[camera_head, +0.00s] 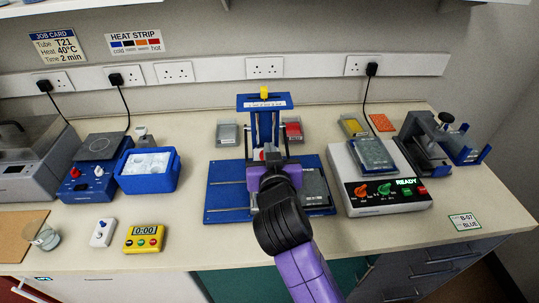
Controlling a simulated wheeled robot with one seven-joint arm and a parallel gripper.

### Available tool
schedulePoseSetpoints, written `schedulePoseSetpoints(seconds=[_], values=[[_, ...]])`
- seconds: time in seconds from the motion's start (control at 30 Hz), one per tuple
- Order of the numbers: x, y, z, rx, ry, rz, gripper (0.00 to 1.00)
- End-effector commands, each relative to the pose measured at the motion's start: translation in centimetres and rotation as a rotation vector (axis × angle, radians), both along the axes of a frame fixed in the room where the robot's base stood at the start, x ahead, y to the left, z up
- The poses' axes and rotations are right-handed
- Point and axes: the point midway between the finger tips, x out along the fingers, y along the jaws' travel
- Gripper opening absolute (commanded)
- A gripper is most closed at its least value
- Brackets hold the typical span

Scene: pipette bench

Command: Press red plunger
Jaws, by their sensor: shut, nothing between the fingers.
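No red plunger can be made out for certain. A blue stand (243,101) with a white label and a yellow knob (264,92) on top rises at the back middle of the bench. Its blue base plate (226,196) lies under it. My gripper (271,156) reaches over the plate in front of the stand. It is shut and holds nothing. A small bit of red shows at its tip; I cannot tell what it belongs to. My gripper and arm hide the stand's lower front and part of the plate. Contact cannot be told.
A white heater reading READY (376,207) is to the right, beside a blue-black device (428,145). A blue tub (148,169) and yellow timer (144,238) are to the left. The front bench strip is mostly clear.

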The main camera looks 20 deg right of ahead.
Motion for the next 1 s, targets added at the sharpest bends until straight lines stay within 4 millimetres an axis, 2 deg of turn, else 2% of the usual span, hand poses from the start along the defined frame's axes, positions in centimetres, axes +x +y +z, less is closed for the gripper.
schedulePoseSetpoints(seconds=[0.03, 0.1, 0.5, 0.7, 1.0], values=[[0.2, -0.1, 1.3, 0.0, -0.004, 0.0, 0.0], [-1.4, 0.5, 0.7, -0.001, -0.004, 0.003, 0.0], [-7.8, 2.6, 2.7, -0.001, -0.007, 0.003, 0.0], [-9.0, 2.9, 3.1, -0.001, -0.006, 0.001, 0.0], [-9.0, 3.0, 3.2, -0.001, -0.006, 0.001, 0.0]])
